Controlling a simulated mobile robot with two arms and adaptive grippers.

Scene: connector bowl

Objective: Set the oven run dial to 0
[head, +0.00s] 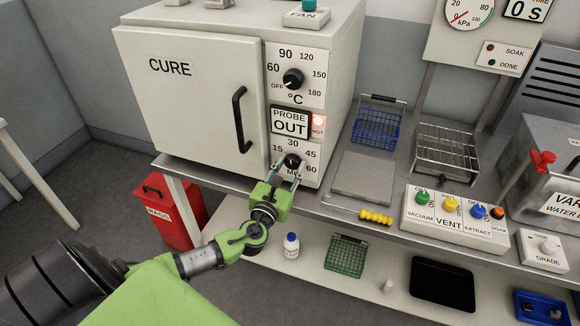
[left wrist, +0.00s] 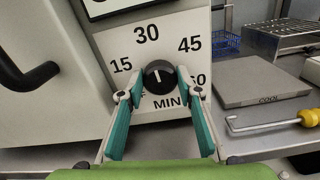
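The oven run dial (head: 292,160) is the black knob on the lower panel of the cure oven (head: 190,95), with 15, 30, 45, 60 and MIN printed around it. In the left wrist view the dial (left wrist: 159,77) has its white mark pointing up, slightly left, roughly toward 30. My left gripper (head: 286,168) is in front of the panel. In the left wrist view its two teal fingers (left wrist: 160,88) stand open, one on each side of the knob. I cannot tell whether they touch it. The label at the dial's lower left is mostly hidden by a finger. My right gripper is not in view.
The temperature dial (head: 293,79) sits above, with a PROBE OUT sign (head: 290,122) between. The oven's door handle (head: 240,120) is left of the panel. A grey plate (head: 363,177) and a yellow-handled hook tool (head: 374,216) lie to the right on the bench.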

